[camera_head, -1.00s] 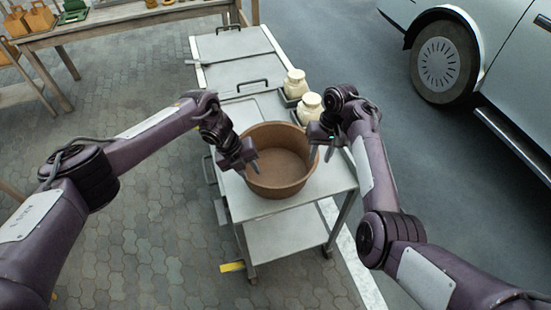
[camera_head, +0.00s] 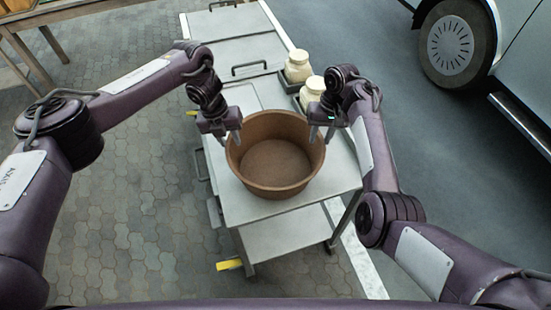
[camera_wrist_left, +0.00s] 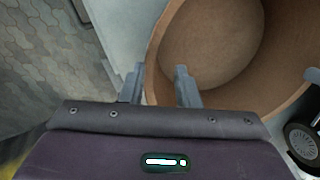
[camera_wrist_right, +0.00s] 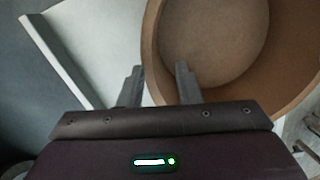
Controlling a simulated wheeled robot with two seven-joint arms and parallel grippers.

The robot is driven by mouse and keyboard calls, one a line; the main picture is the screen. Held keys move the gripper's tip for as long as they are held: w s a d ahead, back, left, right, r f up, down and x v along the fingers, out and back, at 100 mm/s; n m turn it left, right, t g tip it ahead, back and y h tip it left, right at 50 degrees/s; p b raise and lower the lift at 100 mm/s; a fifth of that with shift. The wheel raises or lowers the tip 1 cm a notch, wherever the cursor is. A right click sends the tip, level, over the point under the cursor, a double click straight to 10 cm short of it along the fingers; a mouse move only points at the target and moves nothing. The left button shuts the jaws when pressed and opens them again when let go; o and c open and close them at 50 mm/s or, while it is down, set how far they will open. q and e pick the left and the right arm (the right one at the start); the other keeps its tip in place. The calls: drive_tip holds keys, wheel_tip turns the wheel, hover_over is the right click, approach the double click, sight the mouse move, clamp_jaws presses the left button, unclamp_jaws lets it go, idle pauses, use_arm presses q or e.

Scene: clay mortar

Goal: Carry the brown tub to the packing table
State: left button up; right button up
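The brown tub (camera_head: 275,170), round and open-topped, looks empty and stands upright on the near end of the grey metal cart (camera_head: 240,205). My left gripper (camera_head: 231,140) is at its left rim, open, with one finger outside the wall and one inside. The left wrist view shows the tub rim (camera_wrist_left: 151,75) between the spread fingers. My right gripper (camera_head: 319,140) is at the right rim, also open, with the rim (camera_wrist_right: 147,60) between its fingers. I cannot tell whether any finger touches the wall. Part of a wooden table (camera_head: 75,12) shows at the top left.
Two cream jars (camera_head: 298,66) (camera_head: 312,92) stand in dark trays behind the tub, close to my right gripper. A parked vehicle (camera_head: 510,60) fills the top right. Paved floor (camera_head: 130,200) lies open left of the cart.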

sight(237, 153)
use_arm(q)
drive_tip(key=shift+s, duration=0.1)
use_arm(e)
drive_tip(key=shift+s, duration=0.15)
